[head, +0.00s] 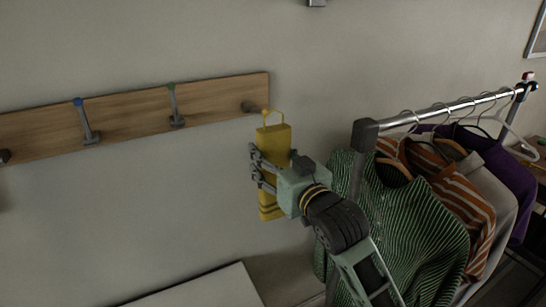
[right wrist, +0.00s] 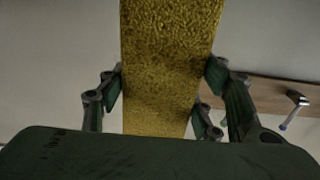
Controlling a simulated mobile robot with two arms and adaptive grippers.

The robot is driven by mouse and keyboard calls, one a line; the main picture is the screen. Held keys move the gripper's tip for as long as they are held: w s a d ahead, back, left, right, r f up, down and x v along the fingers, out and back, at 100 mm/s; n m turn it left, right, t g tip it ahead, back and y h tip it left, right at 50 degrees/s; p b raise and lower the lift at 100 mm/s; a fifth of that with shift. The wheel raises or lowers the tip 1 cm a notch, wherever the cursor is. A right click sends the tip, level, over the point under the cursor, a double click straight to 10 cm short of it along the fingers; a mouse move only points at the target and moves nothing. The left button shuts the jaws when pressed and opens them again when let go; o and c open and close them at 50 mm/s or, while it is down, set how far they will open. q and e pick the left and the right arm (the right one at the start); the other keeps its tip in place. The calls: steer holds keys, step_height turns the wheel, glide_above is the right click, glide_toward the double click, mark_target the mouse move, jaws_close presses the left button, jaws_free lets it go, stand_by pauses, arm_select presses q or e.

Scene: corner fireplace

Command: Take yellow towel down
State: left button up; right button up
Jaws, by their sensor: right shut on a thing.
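The yellow towel (head: 273,145) hangs upright just right of the wooden peg board's end, with a thin yellow loop at its top. My right gripper (head: 262,170) is shut on the towel's middle, reaching in from the right. In the right wrist view the towel (right wrist: 168,60) runs between the fingers (right wrist: 166,88), with fingers on both sides. The gripper covers part of the towel. My left gripper is not in view.
The wooden board (head: 130,108) on the wall has other pegs with blue (head: 85,122) and green (head: 175,108) tips. A clothes rack (head: 450,108) with several garments, nearest a green striped shirt (head: 415,225), stands close right of my arm. A pale surface (head: 205,290) is below.

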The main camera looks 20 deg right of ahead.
steer(key=shift+s+r, duration=0.1)
steer(key=shift+s+d+p, duration=0.2)
steer(key=shift+s+p, duration=0.1)
steer(key=shift+s, duration=0.6)
steer(key=shift+s+d+p, duration=0.15)
steer(key=shift+s+p, duration=0.15)
steer(key=shift+s, duration=0.55)
steer(key=shift+s+d, duration=0.25)
steer(key=shift+s, duration=0.9)
